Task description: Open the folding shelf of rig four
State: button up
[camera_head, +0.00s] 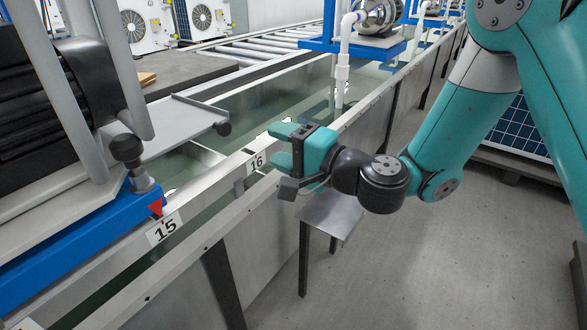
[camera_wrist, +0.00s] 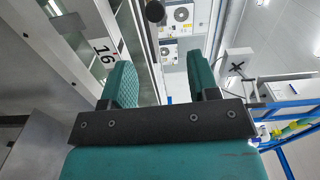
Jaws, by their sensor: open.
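My gripper (camera_head: 281,148) is open and empty, with its teal fingers above the trough rim by the "16" label (camera_head: 257,162). The fingers also show in the wrist view (camera_wrist: 161,80), with nothing between them. No label reading rig four is visible, and I cannot tell which part is its folding shelf. A flat grey plate (camera_head: 185,126) with a black knob (camera_head: 222,129) at its end sticks out over the trough, left of my gripper and apart from it. A small metal plate (camera_head: 335,218) lies below my gripper, outside the trough wall.
A blue frame (camera_head: 75,250) with a black knob and a "15" label (camera_head: 164,228) stands at left. The long water trough (camera_head: 270,215) runs into the distance. A blue pump stand (camera_head: 355,45) is farther back. Grey floor (camera_head: 400,260) at right is clear.

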jog(key=shift+b+v, duration=0.8)
jog(key=shift+v, duration=0.4)
jog(key=shift+s+r, duration=0.1)
jog(key=s+d+n+g+h, duration=0.2)
jog(key=s+n+g+h, duration=0.2)
jog(key=s+n+g, duration=0.85)
jog(key=s+d+n+t+h, duration=0.2)
jog(key=s+d+h, duration=0.4)
jog(key=s+d, duration=0.4)
notch_tip(320, 180, up, 33)
jog(key=p, duration=3.3)
jog(key=shift+w+d, duration=0.3)
jog(key=shift+w, duration=0.2)
jog(key=shift+m+g, duration=0.25)
